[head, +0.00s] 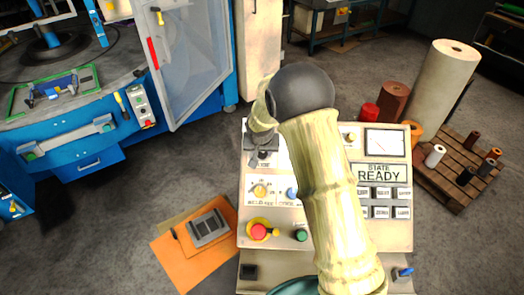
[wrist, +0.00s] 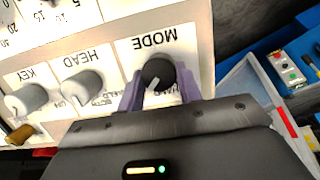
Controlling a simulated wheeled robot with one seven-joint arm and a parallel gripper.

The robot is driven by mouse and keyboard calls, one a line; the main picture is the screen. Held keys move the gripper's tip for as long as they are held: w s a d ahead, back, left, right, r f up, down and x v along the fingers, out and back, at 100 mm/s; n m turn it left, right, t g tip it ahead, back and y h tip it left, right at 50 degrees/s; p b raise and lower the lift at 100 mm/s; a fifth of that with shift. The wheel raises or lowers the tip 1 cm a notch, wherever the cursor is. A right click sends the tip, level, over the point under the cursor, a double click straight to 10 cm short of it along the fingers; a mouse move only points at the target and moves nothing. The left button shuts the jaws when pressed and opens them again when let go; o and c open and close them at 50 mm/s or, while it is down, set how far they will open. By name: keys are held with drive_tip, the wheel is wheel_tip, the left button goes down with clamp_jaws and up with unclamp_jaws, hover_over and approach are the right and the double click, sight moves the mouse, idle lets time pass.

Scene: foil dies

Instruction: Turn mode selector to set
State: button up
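The mode selector (wrist: 158,74) is a round black knob with a pale pointer mark, under the upside-down word MODE in the wrist view. Its pointer points down and slightly left there. The lettering around it is mostly covered. My gripper (wrist: 160,88) has its two purple fingers on either side of the knob, close to its edges. I cannot tell whether they touch it. In the head view my gripper (head: 262,153) is at the upper left of the pale control panel (head: 257,222), and my arm hides the panel's middle.
Grey HEAD (wrist: 82,86) and KEY (wrist: 27,99) knobs sit beside the mode selector. The panel carries a READY display (head: 378,173), a red emergency button (head: 259,231) and a green button (head: 301,235). A blue machine (head: 180,60) with a clear door stands to the left.

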drive_tip(key=shift+f+n+b, duration=0.1)
drive_tip(key=shift+n+b, duration=0.3)
drive_tip(key=shift+b, duration=0.1)
drive_tip(key=n+h+b, duration=0.1)
drive_tip(key=n+b, duration=0.2)
drive_tip(key=shift+a+f, duration=0.15)
drive_tip(key=n+b, duration=0.3)
drive_tip(key=n, duration=0.1)
drive_tip(key=shift+a+t+h+b, duration=0.15)
drive_tip(key=shift+t+h+b, duration=0.15)
drive_tip(key=shift+h+b, duration=0.1)
drive_tip(key=n+b, duration=0.2)
drive_tip(key=n+t+b, duration=0.1)
drive_tip(key=n, duration=0.2)
drive_tip(key=shift+s+n+h+b, duration=0.2)
drive_tip(key=shift+n+h+b, duration=0.1)
drive_tip(key=shift+h+b, duration=0.1)
drive_tip(key=shift+s+n+t+b, duration=0.1)
drive_tip(key=shift+n+t+b, duration=0.3)
drive_tip(key=shift+n+b, duration=1.05)
drive_tip(key=shift+n+p, duration=0.45)
drive_tip(key=shift+n, duration=0.1)
drive_tip(key=o, duration=1)
drive_tip(key=shift+a, duration=0.1)
